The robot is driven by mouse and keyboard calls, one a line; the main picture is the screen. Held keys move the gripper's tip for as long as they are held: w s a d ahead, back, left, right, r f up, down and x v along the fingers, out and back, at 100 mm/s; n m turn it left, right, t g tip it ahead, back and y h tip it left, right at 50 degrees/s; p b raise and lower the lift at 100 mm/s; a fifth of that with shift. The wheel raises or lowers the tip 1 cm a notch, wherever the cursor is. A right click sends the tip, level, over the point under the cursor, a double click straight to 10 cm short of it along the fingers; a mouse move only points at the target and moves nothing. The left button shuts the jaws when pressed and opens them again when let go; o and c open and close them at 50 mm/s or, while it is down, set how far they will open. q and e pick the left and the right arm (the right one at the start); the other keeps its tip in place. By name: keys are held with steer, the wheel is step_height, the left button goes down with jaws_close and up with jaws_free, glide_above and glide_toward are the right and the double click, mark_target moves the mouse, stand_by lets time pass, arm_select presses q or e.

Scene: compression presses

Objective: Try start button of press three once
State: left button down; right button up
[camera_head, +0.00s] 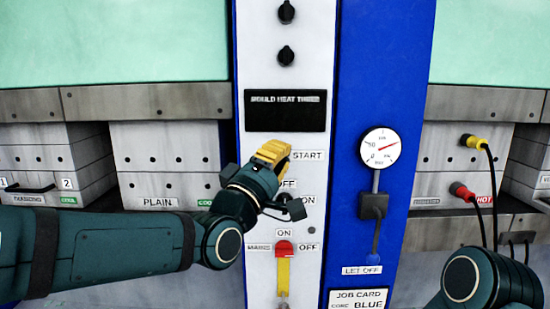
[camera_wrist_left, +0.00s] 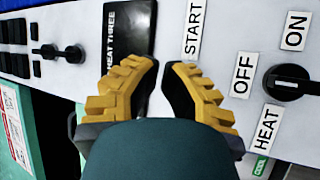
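The press panel (camera_head: 262,205) is a white strip with a dark display (camera_head: 285,112) whose text reads like "MOULD HEAT THREE". The START label (camera_head: 308,155) is at the right of my left gripper (camera_head: 274,151), whose yellow fingers are in front of the panel beside it. The start button itself is hidden, apparently behind the fingers. In the left wrist view, the START label (camera_wrist_left: 193,28) is just beyond the fingertips, and my left gripper (camera_wrist_left: 162,66) has its fingertips close together with nothing seen between them. Contact with the panel cannot be told. My right gripper is out of view.
Below START are a heat knob (camera_head: 294,208) with OFF and ON labels and a red-topped lever (camera_head: 284,249). Two black knobs (camera_head: 286,54) are above the display. A gauge (camera_head: 380,148) is on the blue column at the right. Cables hang beside my right arm (camera_head: 490,282).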

arm_select(q)
steer(key=shift+w, duration=0.1)
stand_by(0.6)
steer(key=shift+w+b, duration=0.35)
steer(key=shift+w, duration=0.45)
stand_by(0.7)
steer(key=shift+s+b, duration=0.15)
steer(key=shift+b, duration=0.15)
steer(key=shift+s+b, duration=0.6)
steer(key=shift+s, duration=0.1)
